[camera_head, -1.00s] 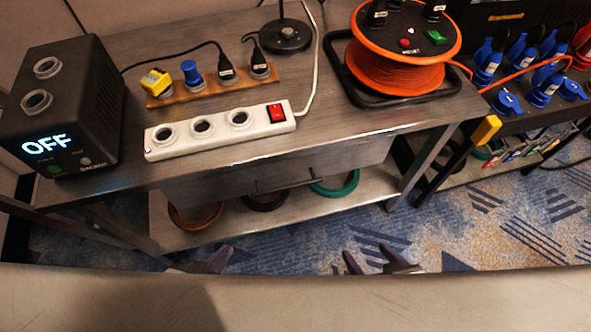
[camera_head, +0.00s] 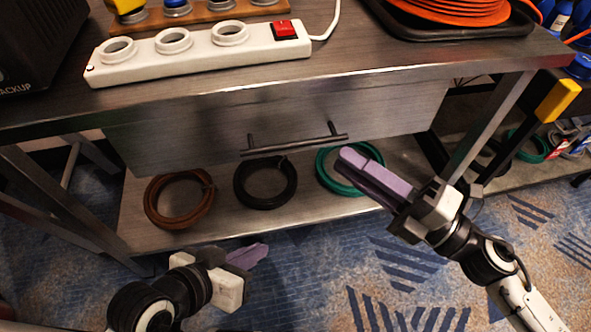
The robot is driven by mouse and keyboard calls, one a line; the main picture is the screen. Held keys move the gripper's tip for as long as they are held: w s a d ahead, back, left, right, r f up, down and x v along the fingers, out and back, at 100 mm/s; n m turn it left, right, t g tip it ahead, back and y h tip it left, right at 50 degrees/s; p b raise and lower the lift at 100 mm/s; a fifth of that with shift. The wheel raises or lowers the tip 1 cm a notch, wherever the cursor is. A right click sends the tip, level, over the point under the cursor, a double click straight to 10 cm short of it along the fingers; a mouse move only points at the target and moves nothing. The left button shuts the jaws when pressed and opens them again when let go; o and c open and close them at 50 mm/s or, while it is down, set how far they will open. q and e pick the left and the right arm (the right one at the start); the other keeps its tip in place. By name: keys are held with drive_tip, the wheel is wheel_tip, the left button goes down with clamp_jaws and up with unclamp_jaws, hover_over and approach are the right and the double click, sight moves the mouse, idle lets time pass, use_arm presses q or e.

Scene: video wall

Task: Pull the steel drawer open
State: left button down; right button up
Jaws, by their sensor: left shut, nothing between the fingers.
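The steel drawer (camera_head: 200,122) is a wide grey front under the tabletop. It looks shut. Its dark bar handle (camera_head: 295,146) runs level across the lower middle. My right gripper (camera_head: 343,157) points up and left, its purple fingertips just below the handle's right end in the picture. I see no clear contact with the handle. Its fingers overlap in this view, so their gap cannot be judged. My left gripper (camera_head: 266,250) is shut and empty, low in front of the lower shelf, well below the handle.
The steel table (camera_head: 330,66) carries a white power strip (camera_head: 200,54) and an orange cable reel (camera_head: 455,8). Brown (camera_head: 157,216), black (camera_head: 241,190) and green (camera_head: 322,172) cable coils lie on the lower shelf (camera_head: 225,218). A table leg (camera_head: 490,125) stands at right. Blue patterned carpet is open in front.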

sight(295, 145)
drive_tip(key=w+a, duration=0.1)
drive_tip(key=a, duration=0.2)
drive_tip(key=w+a+n+g, duration=0.1)
drive_tip(key=a, duration=0.2)
drive_tip(key=w+a+n, duration=0.1)
drive_tip(key=w+a, duration=0.1)
drive_tip(key=a, duration=0.1)
drive_tip(key=shift+w+a+r+y, duration=0.1)
drive_tip(key=shift+a+r+y, duration=0.05)
drive_tip(key=shift+a+y, duration=0.2)
clamp_jaws()
